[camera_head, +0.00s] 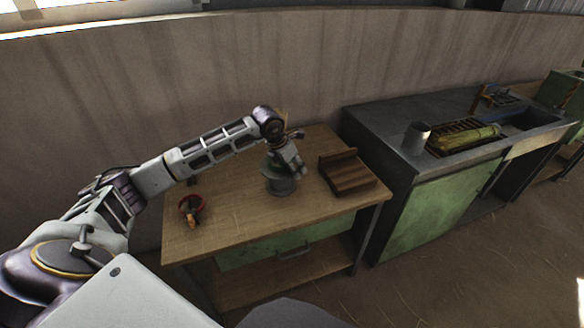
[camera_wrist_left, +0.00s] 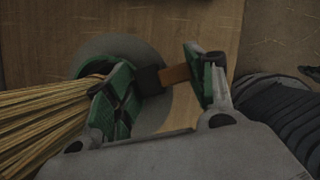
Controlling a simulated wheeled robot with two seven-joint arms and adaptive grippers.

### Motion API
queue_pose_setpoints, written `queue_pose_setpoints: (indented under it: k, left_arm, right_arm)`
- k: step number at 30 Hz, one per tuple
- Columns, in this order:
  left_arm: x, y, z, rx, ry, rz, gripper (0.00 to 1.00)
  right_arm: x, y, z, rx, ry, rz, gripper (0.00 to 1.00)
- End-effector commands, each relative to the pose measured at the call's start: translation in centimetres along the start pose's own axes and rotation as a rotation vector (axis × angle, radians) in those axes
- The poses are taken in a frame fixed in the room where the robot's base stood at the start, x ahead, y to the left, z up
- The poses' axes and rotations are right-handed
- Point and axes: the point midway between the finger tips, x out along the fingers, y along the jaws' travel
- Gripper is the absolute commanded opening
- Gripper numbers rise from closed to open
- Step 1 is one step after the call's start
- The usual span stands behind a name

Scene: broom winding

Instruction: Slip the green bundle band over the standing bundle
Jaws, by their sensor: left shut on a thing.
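The standing bundle of straw (camera_wrist_left: 40,115) shows at the left of the left wrist view. In the head view it is mostly hidden behind my left wrist, above a grey round holder (camera_head: 280,185) on the wooden bench. My left gripper (camera_head: 292,165) is over the holder, close beside the bundle. In the left wrist view my left gripper (camera_wrist_left: 165,88) is shut on the brown tab of the green bundle band (camera_wrist_left: 120,46). A dark green arc of the band shows near the bundle; whether it encircles the straw is hidden. My right gripper is not in view.
A red band (camera_head: 191,204) with an orange-brown tab lies on the wooden bench (camera_head: 235,215) at left. A brown wooden rest (camera_head: 347,174) stands right of the holder. A grey cup (camera_head: 416,138) and a yellow-green bundle (camera_head: 465,138) are on the dark bench at right.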

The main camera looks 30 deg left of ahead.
Motion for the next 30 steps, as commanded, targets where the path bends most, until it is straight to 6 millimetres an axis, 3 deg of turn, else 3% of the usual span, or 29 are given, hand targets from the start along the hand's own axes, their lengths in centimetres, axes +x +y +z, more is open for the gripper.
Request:
queue_pose_setpoints:
  k: [13, 14, 19, 26, 30]
  left_arm:
    - [-0.1, 0.0, 0.1, 0.002, -0.002, 0.000, 0.30]
    - [-0.1, 0.0, 0.1, 0.002, -0.002, 0.000, 0.57]
    - [-0.1, 0.0, 0.1, 0.001, -0.002, 0.001, 0.79]
    - [-0.1, 0.2, 0.1, 0.000, -0.003, 0.004, 0.80]
    - [-0.3, 0.3, 0.1, -0.001, -0.003, 0.006, 0.80]
  right_arm:
    - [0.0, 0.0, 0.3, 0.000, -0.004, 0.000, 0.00]
    - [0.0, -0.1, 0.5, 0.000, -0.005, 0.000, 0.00]
    - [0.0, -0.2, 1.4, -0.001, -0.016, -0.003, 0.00]
    - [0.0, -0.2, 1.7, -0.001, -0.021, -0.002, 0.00]
    - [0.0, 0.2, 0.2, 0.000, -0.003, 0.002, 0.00]
